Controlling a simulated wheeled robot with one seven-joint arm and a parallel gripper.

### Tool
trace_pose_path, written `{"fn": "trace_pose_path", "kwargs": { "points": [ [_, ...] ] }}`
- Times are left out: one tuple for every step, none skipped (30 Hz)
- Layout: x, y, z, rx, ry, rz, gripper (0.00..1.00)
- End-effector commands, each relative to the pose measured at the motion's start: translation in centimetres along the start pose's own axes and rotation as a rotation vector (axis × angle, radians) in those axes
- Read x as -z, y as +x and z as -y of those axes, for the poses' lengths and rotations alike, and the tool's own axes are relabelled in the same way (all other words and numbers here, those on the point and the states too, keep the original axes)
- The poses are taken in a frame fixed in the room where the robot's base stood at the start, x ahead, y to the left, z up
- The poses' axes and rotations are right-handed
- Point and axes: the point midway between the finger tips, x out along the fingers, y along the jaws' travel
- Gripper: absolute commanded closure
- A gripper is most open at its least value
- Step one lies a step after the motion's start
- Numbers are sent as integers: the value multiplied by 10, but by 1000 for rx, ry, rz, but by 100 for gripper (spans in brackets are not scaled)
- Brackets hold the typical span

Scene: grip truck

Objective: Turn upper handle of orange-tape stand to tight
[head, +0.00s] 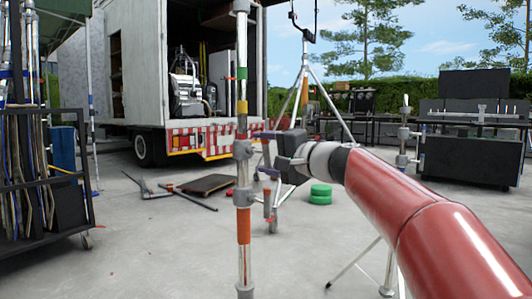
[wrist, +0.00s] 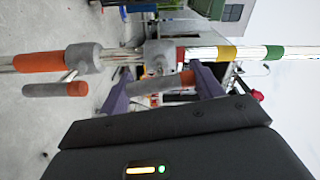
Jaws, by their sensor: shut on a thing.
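The orange-tape stand is an upright metal pole (head: 244,265) with orange, yellow and green bands, left of my arm in the head view. It runs sideways across the wrist view (wrist: 118,58). The upper grey collar (head: 243,149) carries the upper handle (wrist: 165,84), a grey bar with an orange end. My gripper (head: 262,153) is at this collar, its purple fingers (wrist: 165,88) shut on the upper handle, one at each end. The handle is mostly hidden in the head view. The lower collar (head: 243,197) has its own handle (head: 267,205), hanging free below my gripper.
A truck (head: 125,75) with an open back stands behind. A rack of poles (head: 40,180) is at left. Green discs (head: 320,193) and a dark board with rods (head: 207,184) lie on the floor. Another tripod stand (head: 390,265) is near my arm. Black cases (head: 470,160) stand at right.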

Motion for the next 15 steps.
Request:
{"fn": "trace_pose_path", "kwargs": {
  "points": [
    [1, 0, 1, 0, 11, -2, 57],
    [1, -1, 0, 0, 19, -2, 57],
    [1, -1, 0, 0, 27, -2, 57],
    [1, -1, 0, 0, 32, -3, 57],
    [1, -1, 0, 0, 36, -3, 57],
    [1, -1, 0, 0, 40, -3, 57],
    [1, -1, 0, 0, 43, -3, 57],
    [1, -1, 0, 0, 44, -3, 57],
    [1, -1, 0, 0, 46, -3, 57],
    [1, -1, 0, 0, 47, -3, 57],
    [1, -1, 0, 0, 47, -3, 57],
    [1, -1, 0, 0, 48, -3, 57],
    [1, -1, 0, 0, 48, -3, 57],
    [1, -1, 0, 0, 48, -3, 57],
    [1, -1, 0, 0, 47, -3, 57]
  ]
}}
